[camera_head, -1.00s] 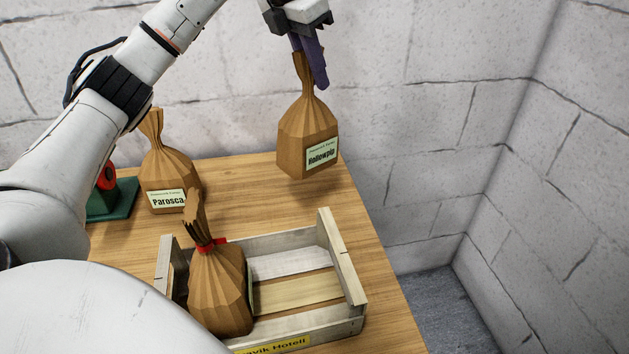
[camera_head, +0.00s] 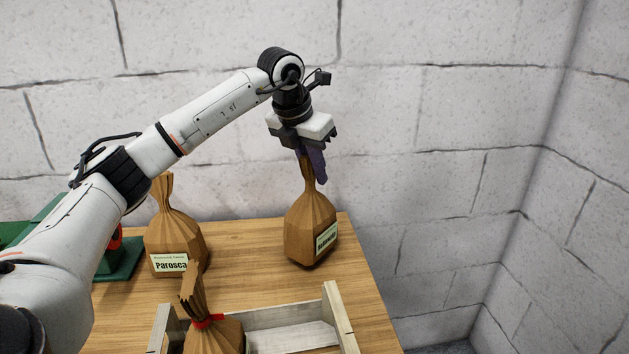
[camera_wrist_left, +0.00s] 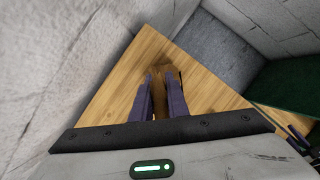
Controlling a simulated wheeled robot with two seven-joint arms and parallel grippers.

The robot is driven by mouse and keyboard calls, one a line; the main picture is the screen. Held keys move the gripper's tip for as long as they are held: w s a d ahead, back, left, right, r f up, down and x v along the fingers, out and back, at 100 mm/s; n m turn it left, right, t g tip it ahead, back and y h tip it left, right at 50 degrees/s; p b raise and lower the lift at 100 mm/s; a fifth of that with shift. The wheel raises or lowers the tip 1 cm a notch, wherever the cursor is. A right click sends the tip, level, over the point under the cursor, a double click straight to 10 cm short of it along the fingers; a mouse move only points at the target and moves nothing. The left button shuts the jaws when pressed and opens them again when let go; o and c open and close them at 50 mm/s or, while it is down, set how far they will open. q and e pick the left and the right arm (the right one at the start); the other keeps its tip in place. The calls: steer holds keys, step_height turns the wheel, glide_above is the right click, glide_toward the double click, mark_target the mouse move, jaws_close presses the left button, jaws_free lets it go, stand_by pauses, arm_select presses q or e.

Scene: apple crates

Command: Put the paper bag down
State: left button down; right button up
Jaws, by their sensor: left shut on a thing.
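My left gripper (camera_head: 312,168) is shut on the twisted neck of a brown paper bag (camera_head: 308,222) with a pale label. The bag hangs upright over the back right corner of the wooden table (camera_head: 255,290). Its base is at or very close to the tabletop; I cannot tell whether it touches. In the left wrist view the purple fingers (camera_wrist_left: 161,80) close around the bag's brown top (camera_wrist_left: 160,98), with the table below; most of the bag is hidden there. My right gripper is not in view.
A paper bag labelled "Parosca" (camera_head: 172,235) stands to the left. In front, a wooden crate (camera_head: 340,318) holds a bag with a red tie (camera_head: 213,335). A dark green object (camera_head: 120,262) stands at the left. A stone wall (camera_head: 430,110) rises behind.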

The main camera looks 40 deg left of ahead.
arm_select(q)
steer(key=shift+f, duration=0.95)
steer(key=shift+f, duration=0.2)
steer(key=c, duration=1.7)
jaws_free()
steer(key=shift+r, duration=0.1)
steer(key=v, duration=1.2)
steer(key=shift+r, duration=0.15)
